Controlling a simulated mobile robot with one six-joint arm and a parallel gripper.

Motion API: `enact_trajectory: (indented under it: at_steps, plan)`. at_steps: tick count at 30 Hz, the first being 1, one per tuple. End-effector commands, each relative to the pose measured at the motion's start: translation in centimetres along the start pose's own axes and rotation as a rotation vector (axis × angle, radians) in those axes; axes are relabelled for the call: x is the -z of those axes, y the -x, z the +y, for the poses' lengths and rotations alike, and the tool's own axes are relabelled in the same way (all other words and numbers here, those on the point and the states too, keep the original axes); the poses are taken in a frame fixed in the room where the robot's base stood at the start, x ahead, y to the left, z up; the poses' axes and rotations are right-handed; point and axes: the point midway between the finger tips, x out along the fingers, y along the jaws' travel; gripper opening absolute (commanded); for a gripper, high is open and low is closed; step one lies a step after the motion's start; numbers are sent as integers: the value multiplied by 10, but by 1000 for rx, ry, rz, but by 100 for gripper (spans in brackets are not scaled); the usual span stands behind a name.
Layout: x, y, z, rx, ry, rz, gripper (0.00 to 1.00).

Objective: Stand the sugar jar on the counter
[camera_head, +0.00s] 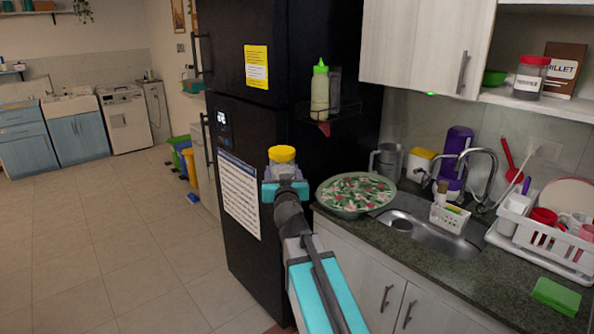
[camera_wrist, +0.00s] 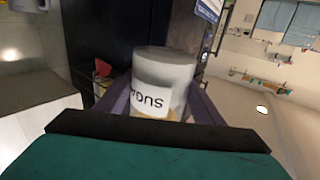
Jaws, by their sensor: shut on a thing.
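The sugar jar shows in the head view as a pale jar with a yellow lid (camera_head: 281,154), held up in front of the black fridge, left of the counter. In the wrist view the jar (camera_wrist: 164,72) is a whitish cylinder with a white label whose letters "SUGA" appear upside down. My gripper (camera_head: 286,187) is shut on the jar, with its fingers on both sides of it in the wrist view. The jar is in the air and clear of the counter (camera_head: 470,272). The jar's lower part is hidden behind my gripper in the head view.
A sink (camera_head: 430,228), a dish rack (camera_head: 545,240) and a green sponge (camera_head: 556,296) take up space to the right. Some counter is bare at the front right.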

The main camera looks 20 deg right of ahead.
Motion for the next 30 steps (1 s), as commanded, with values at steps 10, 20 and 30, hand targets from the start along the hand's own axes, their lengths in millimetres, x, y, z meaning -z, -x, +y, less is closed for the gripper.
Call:
enact_trajectory:
  at_steps: [10, 20, 30]
  plan:
    - [5, 8, -35, 91, -1, 5, 18]
    - [10, 16, -60, 154, -1, 5, 18]
    - [17, 25, -85, 213, -1, 5, 18]
